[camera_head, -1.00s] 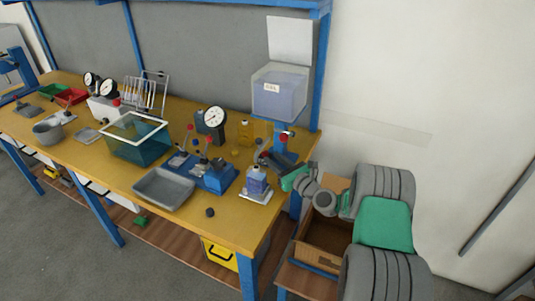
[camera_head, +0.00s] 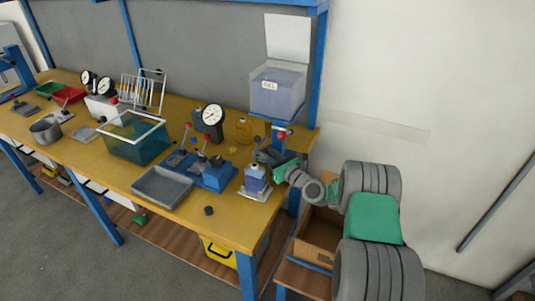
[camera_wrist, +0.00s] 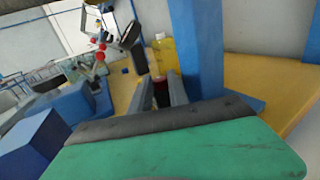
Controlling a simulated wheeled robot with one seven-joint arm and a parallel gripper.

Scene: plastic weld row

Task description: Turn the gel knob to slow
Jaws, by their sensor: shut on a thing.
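The gel tank (camera_head: 277,92) is a clear box of bluish gel with a GEL label, on a blue post (camera_head: 279,143) at the bench's right end. A red knob end (camera_head: 282,135) shows by the post. My gripper (camera_head: 262,152) reaches in from the right, low beside the post. In the wrist view, my gripper (camera_wrist: 161,88) has its two grey fingers on either side of a dark red piece (camera_wrist: 162,92), which looks like the gel knob. The fingers hide its sides, and its setting marks cannot be read.
A yellow bottle (camera_wrist: 165,54) stands just beyond my fingers. The blue post (camera_wrist: 197,45) is close on their right. A blue lever fixture (camera_head: 215,175), a dial gauge (camera_head: 212,116) and a grey tray (camera_head: 162,186) lie to the left. The front right bench corner is mostly clear.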

